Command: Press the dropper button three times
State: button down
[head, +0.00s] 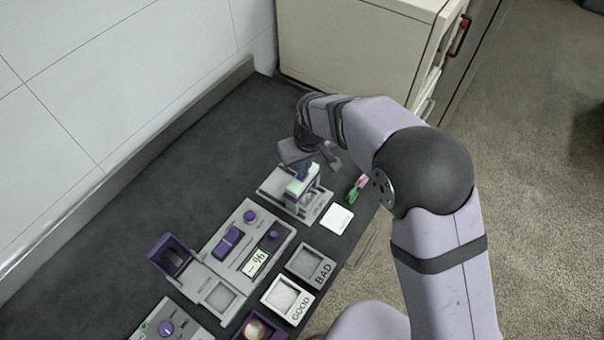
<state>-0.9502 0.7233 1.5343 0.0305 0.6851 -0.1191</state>
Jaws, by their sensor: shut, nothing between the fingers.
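The dropper (302,186) appears to be the small stand with a pale green-white block, on a light grey base in the middle of the dark bench. My gripper (304,166) is shut and empty, right over the top of this block. A small dark blue part shows between the gripper and the block. I cannot tell whether it is the button or a fingertip, nor whether the gripper touches the button. My wrist hides part of the stand's top.
A white square (337,219) and small green and pink items (356,188) lie right of the stand. A grey device with purple controls (238,246), BAD (311,265) and GOOD (288,299) trays stand nearer. A beige cabinet (355,45) is behind. The bench's far left is clear.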

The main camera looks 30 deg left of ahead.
jog(key=shift+f, duration=0.35)
jog(key=shift+r, duration=0.15)
dwell(0.5)
jog(key=a+p+v, duration=0.1)
jog(key=p+v, duration=0.4)
jog(key=v, duration=0.2)
jog(key=shift+w+r, duration=0.2)
jog(key=shift+w, duration=0.15)
dwell(0.4)
jog(key=shift+a+f+b, duration=0.2)
jog(key=shift+f+b, duration=0.05)
jog(key=shift+b, duration=1.5)
jog(key=b, duration=0.2)
jog(key=shift+r+b, duration=0.2)
jog(key=shift+b, duration=0.1)
jog(key=shift+d+r, duration=0.1)
jog(key=shift+r, duration=0.15)
